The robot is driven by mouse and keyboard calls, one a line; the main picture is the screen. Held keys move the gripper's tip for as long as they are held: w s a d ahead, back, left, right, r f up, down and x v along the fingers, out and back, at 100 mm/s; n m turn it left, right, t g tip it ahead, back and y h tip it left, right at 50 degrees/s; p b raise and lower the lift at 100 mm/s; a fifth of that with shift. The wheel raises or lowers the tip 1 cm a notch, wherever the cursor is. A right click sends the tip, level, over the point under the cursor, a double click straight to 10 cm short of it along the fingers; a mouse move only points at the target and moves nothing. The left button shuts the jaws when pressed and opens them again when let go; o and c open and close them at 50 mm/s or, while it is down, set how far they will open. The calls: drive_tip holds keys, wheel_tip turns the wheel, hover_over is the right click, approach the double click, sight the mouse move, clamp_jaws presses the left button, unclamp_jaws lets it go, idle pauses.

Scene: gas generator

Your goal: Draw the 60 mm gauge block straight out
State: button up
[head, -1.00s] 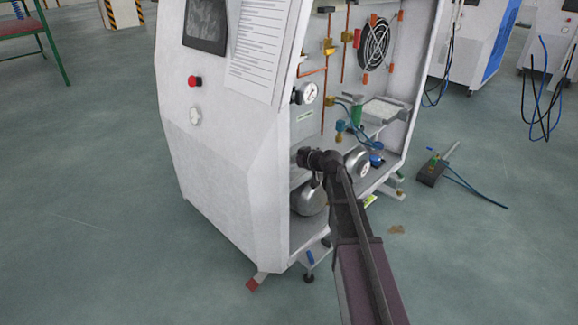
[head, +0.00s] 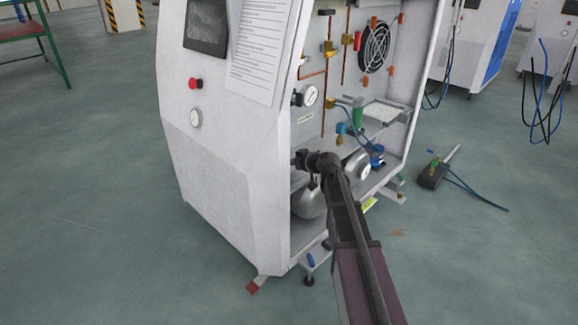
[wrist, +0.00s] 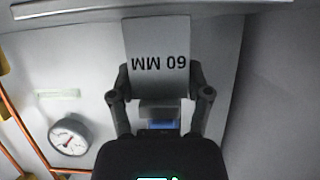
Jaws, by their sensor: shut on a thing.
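The gauge block (wrist: 157,38) is a light grey slab marked "60 MM", upside down in the wrist view. My gripper (wrist: 160,84) has a finger on each side of its near end and is shut on it. The block's far end meets a pale horizontal panel edge at the top of the wrist view; whether it touches there I cannot tell. In the head view my gripper (head: 301,158) is at the lower left of the open generator cabinet (head: 235,130). I cannot make out the block in that view.
A pressure gauge (wrist: 70,135) and copper pipes (wrist: 28,125) are left of my gripper in the wrist view. In the head view, a silver tank (head: 309,202) sits below my gripper, and a shelf (head: 384,112) and a fan (head: 374,47) are to the right.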

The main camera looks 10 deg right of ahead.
drive_tip(key=s+d, duration=0.5)
drive_tip(key=s, duration=0.2)
drive_tip(key=shift+d, duration=0.15)
idle(0.7)
drive_tip(key=shift+r, duration=0.1)
